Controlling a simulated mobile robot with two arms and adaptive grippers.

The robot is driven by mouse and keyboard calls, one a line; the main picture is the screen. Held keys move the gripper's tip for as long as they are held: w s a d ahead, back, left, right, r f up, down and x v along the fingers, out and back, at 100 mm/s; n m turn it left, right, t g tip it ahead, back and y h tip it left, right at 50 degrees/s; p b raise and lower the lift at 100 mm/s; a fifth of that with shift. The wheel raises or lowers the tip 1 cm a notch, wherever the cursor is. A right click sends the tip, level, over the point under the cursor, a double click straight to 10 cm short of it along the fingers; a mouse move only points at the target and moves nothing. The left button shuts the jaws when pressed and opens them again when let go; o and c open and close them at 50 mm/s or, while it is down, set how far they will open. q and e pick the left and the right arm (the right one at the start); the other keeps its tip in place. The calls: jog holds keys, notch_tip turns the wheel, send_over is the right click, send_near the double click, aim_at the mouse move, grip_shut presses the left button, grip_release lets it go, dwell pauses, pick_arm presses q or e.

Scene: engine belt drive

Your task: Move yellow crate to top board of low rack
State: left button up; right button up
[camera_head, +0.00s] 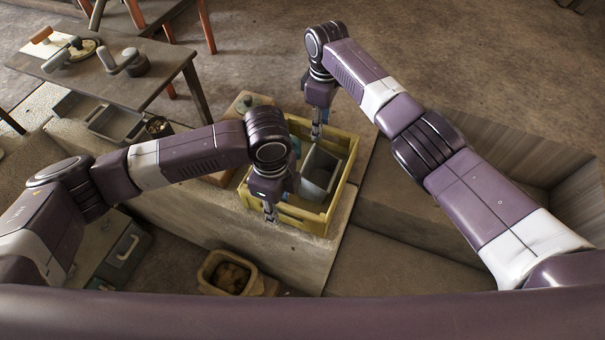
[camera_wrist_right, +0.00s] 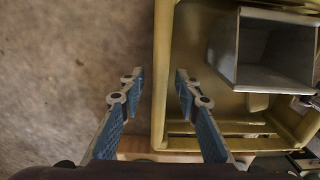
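The yellow crate (camera_head: 308,220) stands on a pale stone-like ledge in the middle of the head view, with a grey open bin (camera_head: 320,168) inside it. My left gripper (camera_head: 271,215) is at the crate's near rim; its finger gap is too small to judge. My right gripper (camera_head: 316,132) is at the far rim. In the right wrist view, the right gripper (camera_wrist_right: 156,76) has its fingers apart, with the crate's rim (camera_wrist_right: 161,60) lying between them in the picture; contact cannot be told. I cannot surely identify the low rack.
A dark table (camera_head: 125,85) with tools stands at the upper left. Grey trays (camera_head: 113,124) lie on the ledge's left part. A small bin (camera_head: 228,274) with brown contents sits below the ledge. Brown flat surfaces (camera_head: 410,265) right of the crate are bare.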

pick_arm(q)
grip_shut()
pick_arm(e)
grip_shut()
pick_arm(q)
jog(key=shift+w+r, duration=0.1)
jog(key=shift+r, duration=0.1)
pick_arm(e)
jog(key=shift+w+r, duration=0.15)
jog(key=shift+r, duration=0.1)
